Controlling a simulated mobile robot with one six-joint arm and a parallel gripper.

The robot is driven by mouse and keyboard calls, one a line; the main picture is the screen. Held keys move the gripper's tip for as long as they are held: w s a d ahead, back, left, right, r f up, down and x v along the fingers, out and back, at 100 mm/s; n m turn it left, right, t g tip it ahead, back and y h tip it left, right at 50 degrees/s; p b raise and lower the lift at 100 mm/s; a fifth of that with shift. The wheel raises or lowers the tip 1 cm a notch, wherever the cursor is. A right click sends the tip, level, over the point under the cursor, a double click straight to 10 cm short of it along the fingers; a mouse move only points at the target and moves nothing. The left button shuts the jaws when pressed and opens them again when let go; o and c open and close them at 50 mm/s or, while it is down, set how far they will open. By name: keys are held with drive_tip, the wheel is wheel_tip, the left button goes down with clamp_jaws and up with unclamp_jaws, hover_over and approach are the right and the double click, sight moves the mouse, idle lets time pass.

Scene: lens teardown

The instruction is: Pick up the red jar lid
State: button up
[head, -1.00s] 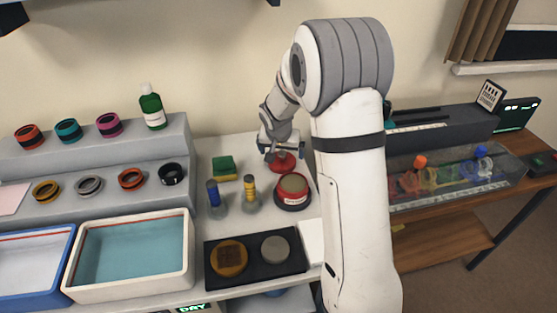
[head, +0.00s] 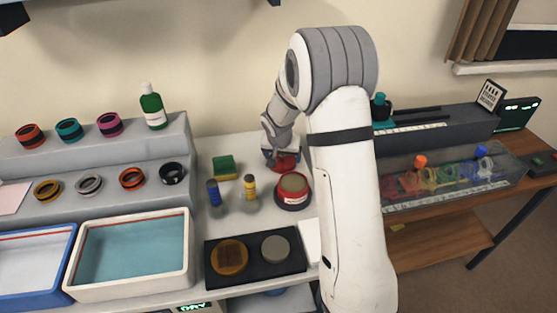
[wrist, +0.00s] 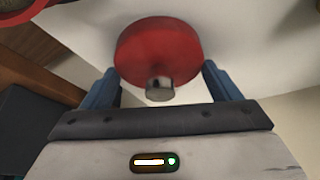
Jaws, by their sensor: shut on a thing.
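The red jar lid (wrist: 157,48) is a round red disc with a small grey knob, between the two blue fingers of my gripper (wrist: 161,88) in the wrist view. My gripper is shut on the lid. In the head view the lid (head: 287,163) shows red just below my gripper (head: 279,158), at the back of the white table, behind the red jar (head: 292,190). My wrist covers part of it. I cannot tell whether the lid touches the table.
A green sponge (head: 223,167), a blue-topped bottle (head: 213,193) and a yellow-topped bottle (head: 249,188) stand left of the jar. A black tray (head: 255,268) with two discs lies in front. A stepped grey shelf (head: 100,180) with rings is at left.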

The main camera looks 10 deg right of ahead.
wheel_tip(320, 180, up, 17)
drive_tip(key=s+f, duration=0.4)
drive_tip(key=s, duration=1)
drive_tip(key=shift+f+b, duration=1.65)
drive_tip(key=shift+f, duration=1.05)
drive_tip(key=shift+f+b, duration=0.55)
drive_tip(key=shift+b, duration=0.1)
drive_tip(key=shift+b, duration=0.4)
drive_tip(key=shift+f+b, duration=0.15)
drive_tip(key=shift+b, duration=0.4)
idle(0.3)
drive_tip(key=o, duration=0.9)
drive_tip(key=shift+c, duration=0.2)
